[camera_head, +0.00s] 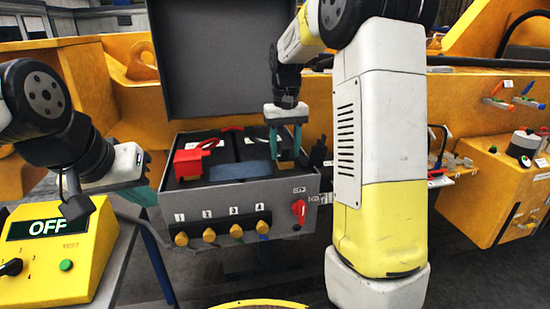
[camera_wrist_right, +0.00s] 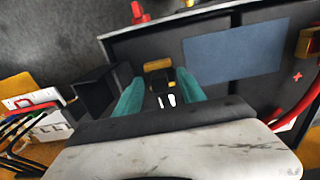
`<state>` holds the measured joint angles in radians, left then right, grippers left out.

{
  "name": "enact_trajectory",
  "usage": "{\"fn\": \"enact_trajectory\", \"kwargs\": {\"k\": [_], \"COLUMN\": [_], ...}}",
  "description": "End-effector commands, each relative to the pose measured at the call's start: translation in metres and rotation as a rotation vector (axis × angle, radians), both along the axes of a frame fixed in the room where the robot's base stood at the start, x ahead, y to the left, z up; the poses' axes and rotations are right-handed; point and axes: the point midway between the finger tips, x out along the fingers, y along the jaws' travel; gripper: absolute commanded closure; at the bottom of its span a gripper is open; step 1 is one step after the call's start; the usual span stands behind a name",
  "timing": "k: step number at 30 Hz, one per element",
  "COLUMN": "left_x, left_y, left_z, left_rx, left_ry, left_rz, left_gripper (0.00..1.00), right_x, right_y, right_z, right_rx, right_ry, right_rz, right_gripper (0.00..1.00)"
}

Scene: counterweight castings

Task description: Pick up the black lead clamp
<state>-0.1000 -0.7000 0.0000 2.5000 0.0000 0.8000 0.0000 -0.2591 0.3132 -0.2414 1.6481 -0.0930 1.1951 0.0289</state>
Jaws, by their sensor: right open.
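The black lead clamp (camera_wrist_right: 160,84) appears as a small dark piece beside a brass-coloured block, between my right gripper's teal fingers in the right wrist view. In the head view, that spot is largely hidden by the fingers. My right gripper (camera_head: 286,140) points down into the right side of the open grey box (camera_head: 232,205). In the right wrist view its fingers (camera_wrist_right: 160,100) stand apart on either side of the clamp; I cannot tell whether they touch it. My left gripper (camera_head: 145,177) is open and empty, left of the box.
A red part (camera_head: 188,162) and a blue panel (camera_head: 240,170) are in the box. Its raised lid (camera_head: 220,60) stands behind. Knobs and a red switch (camera_head: 298,210) line its front. A yellow console (camera_head: 45,265) reading OFF stands at left. A red cable (camera_wrist_right: 300,108) shows in the right wrist view.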

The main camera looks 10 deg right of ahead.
Motion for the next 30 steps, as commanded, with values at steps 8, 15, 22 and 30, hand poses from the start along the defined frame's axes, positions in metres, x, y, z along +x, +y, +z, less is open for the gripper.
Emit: {"fn": "enact_trajectory", "kwargs": {"k": [8,15,22,30], "left_x": [0.000,0.000,0.000,0.000], "left_y": [0.000,0.000,0.000,0.000], "left_z": [0.000,0.000,0.000,0.000], "left_rx": [0.000,0.000,0.000,0.000], "left_ry": [0.000,0.000,0.000,0.000], "left_rz": [0.000,0.000,0.000,0.000], "left_gripper": [1.00,1.00,1.00,1.00], "right_x": [0.000,0.000,0.000,0.001], "right_y": [0.000,0.000,0.000,0.000], "right_z": [0.000,0.001,0.004,0.031], "right_rx": [0.000,0.000,0.000,0.001], "right_ry": [0.000,-0.001,-0.002,-0.004], "right_rz": [0.000,0.000,0.000,0.000], "right_gripper": [1.00,1.00,1.00,1.00]}}
